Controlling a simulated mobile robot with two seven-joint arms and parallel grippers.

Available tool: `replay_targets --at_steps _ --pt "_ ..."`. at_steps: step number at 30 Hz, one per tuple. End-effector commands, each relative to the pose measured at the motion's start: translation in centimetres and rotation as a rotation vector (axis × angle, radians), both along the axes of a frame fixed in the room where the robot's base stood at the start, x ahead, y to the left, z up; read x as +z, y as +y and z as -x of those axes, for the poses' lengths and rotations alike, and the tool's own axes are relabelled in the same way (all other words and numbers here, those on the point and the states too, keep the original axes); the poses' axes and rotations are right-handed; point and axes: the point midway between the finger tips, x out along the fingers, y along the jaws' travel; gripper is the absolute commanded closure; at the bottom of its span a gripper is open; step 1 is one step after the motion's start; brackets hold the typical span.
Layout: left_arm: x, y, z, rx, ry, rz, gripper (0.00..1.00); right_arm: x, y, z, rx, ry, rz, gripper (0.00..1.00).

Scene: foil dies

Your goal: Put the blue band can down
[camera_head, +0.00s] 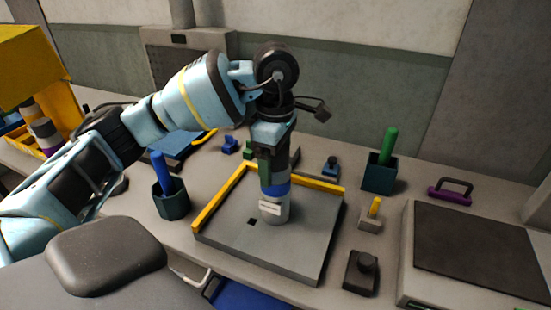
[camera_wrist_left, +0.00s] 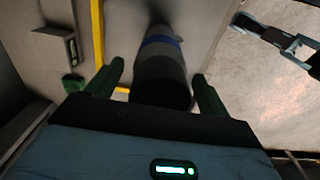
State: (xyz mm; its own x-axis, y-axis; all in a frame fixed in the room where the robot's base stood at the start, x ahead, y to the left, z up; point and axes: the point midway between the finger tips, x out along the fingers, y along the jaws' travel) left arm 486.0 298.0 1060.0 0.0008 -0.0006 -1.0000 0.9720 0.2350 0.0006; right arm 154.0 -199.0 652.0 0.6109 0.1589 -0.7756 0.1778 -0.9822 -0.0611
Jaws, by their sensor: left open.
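The blue band can (camera_head: 275,207) is a grey cylinder with a blue band and a pale label low on its side. It stands upright on the grey plate (camera_head: 301,244), which has yellow rails along its left and back edges. My left gripper (camera_head: 277,178) points down over the can's upper part. In the left wrist view the can (camera_wrist_left: 160,62) lies between the two green fingers (camera_wrist_left: 158,88), with a gap showing at each side. The gripper is open. My right gripper is not in view.
A dark cup with a blue handle (camera_head: 172,203) stands left of the plate. A green-handled item in a dark box (camera_head: 380,176), a yellow-pegged block (camera_head: 370,220) and a black knobbed block (camera_head: 361,272) stand to the right, before a dark-topped unit (camera_head: 485,244).

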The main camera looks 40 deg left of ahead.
Motion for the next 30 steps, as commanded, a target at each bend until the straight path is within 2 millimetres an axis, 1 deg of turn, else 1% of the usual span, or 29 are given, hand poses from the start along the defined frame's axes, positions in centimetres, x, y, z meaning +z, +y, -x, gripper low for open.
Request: replay_targets --at_steps 4,8,11,18,21,25,30 --pt "0.4 0.0 0.0 0.000 -0.002 0.000 0.20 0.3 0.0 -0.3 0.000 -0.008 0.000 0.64" --pt "1.7 0.0 -0.1 0.000 -0.004 0.001 0.20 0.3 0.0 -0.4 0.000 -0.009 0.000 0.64" --pt "3.5 -0.1 -0.1 -0.001 -0.006 0.002 0.20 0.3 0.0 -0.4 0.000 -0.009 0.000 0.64" --pt "8.8 0.0 0.0 0.001 -0.009 0.000 0.20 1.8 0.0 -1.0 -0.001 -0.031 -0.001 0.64" --pt "10.4 0.0 0.0 0.001 -0.008 0.000 0.20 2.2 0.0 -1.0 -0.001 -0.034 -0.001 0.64" --pt "11.8 0.0 0.0 0.000 -0.005 0.000 0.20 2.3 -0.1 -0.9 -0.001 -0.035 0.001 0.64" --pt "12.4 0.0 0.0 -0.001 -0.001 0.000 0.20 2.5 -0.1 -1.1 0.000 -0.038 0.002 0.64"
